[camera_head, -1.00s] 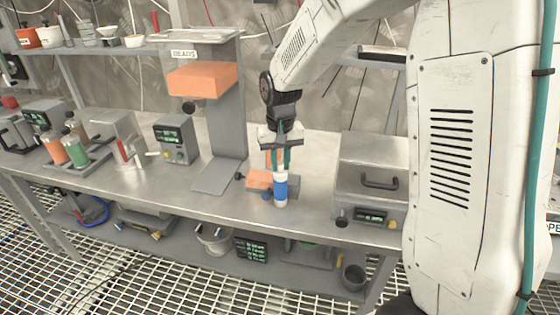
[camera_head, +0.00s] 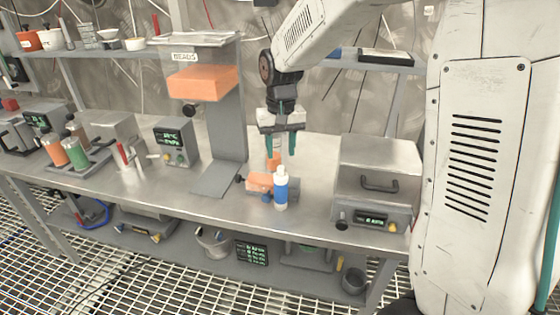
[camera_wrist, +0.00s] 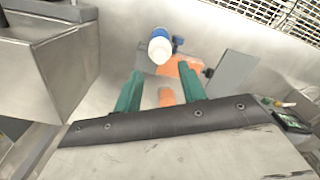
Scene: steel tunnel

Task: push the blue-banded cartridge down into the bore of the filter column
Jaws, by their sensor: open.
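The blue-banded cartridge (camera_head: 281,190) stands upright near the front edge of the steel bench, with a white top and a blue band. In the wrist view the cartridge (camera_wrist: 160,48) shows beyond my fingertips. My gripper (camera_head: 277,150) is open and empty, above the cartridge and apart from it. Its two green fingers also show in the wrist view (camera_wrist: 161,74). An orange-and-grey fixture (camera_head: 258,182) sits against the cartridge's left side, and an orange piece (camera_head: 273,161) is behind it. I cannot make out the filter column's bore or how deep the cartridge sits.
A grey lidded box (camera_head: 377,175) with a handle stands to the right. A tall grey stand (camera_head: 229,120) with an orange block (camera_head: 202,83) rises to the left. A display unit (camera_head: 176,140) and bottles (camera_head: 74,149) are farther left.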

